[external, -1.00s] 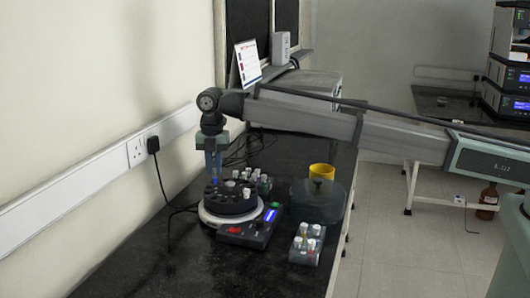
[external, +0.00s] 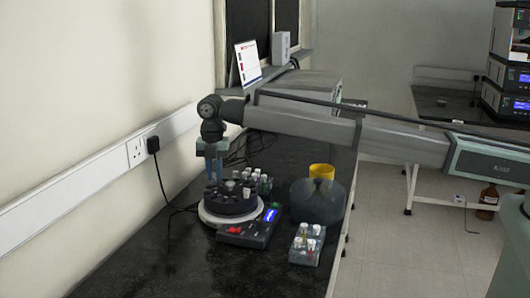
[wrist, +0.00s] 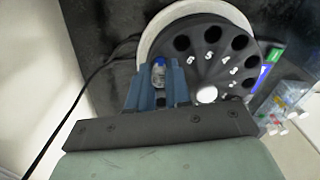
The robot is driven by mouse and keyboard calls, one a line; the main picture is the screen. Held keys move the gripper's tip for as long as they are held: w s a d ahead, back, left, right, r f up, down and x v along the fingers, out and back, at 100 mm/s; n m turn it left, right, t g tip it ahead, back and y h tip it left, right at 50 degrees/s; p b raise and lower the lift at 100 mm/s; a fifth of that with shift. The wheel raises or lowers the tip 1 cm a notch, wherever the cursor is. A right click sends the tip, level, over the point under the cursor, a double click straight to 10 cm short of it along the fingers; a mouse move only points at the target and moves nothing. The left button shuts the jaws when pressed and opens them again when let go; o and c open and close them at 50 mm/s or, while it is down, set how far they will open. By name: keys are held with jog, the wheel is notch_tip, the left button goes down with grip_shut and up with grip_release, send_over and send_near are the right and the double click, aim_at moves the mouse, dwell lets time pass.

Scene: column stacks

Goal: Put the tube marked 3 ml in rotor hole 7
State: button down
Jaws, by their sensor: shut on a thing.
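My gripper (wrist: 158,92) has blue fingers shut on a tube with a blue cap (wrist: 158,74). In the external view my gripper (external: 213,180) points down over the left side of the dark rotor (external: 234,202). The rotor also shows in the wrist view (wrist: 190,62), with round dark holes and white numbers by them. The held tube is at the rotor's left part, and I cannot tell whether its lower end is inside a hole. Its volume mark cannot be read. The fingers and palm hide part of the rotor.
The centrifuge's control panel (external: 247,232) faces front. A rack of capped tubes (external: 306,246) stands right of it, and more tubes (external: 262,182) stand behind the rotor. A dark lid (external: 317,203) and a yellow cup (external: 321,171) are at right. The bench front is clear.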

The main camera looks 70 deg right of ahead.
jog(key=shift+f, duration=0.35)
jog(key=c, duration=1)
grip_release()
jog(key=shift+o, duration=0.6)
jog(key=shift+o, duration=1.1)
jog(key=shift+r, duration=0.1)
jog(key=shift+r, duration=2.9)
